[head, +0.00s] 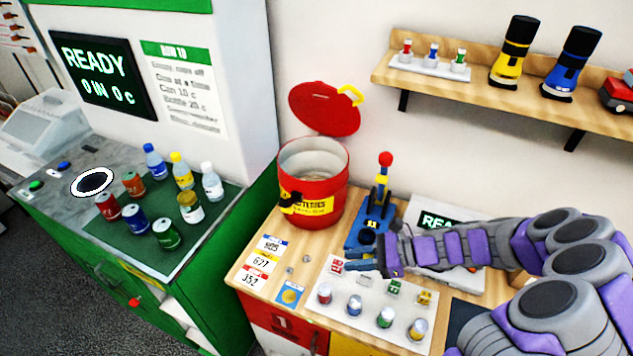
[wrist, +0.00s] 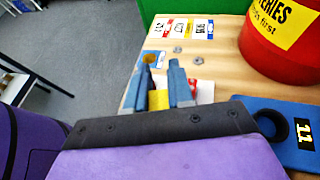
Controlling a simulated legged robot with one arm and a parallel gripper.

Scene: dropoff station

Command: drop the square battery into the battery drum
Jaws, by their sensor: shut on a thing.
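My gripper (head: 382,268) is at the back edge of the white tray (head: 345,285), in front of the blue device. In the wrist view its two blue fingers (wrist: 165,88) are shut on a small yellow block, the square battery (wrist: 158,100). The battery is low, near the tray; whether it touches the tray cannot be told. In the head view the fingers hide it. The red battery drum (head: 312,205) stands behind and left of the gripper, its mouth open and its red lid (head: 325,108) tilted up behind. The drum's side also shows in the wrist view (wrist: 262,45).
Small red (head: 337,265), green (head: 393,287) and yellow (head: 425,298) blocks and several cylindrical cells (head: 355,305) are on the tray. A blue device (head: 372,228) with an upright red-topped lever stands between gripper and drum. Cards (head: 262,262) lie left.

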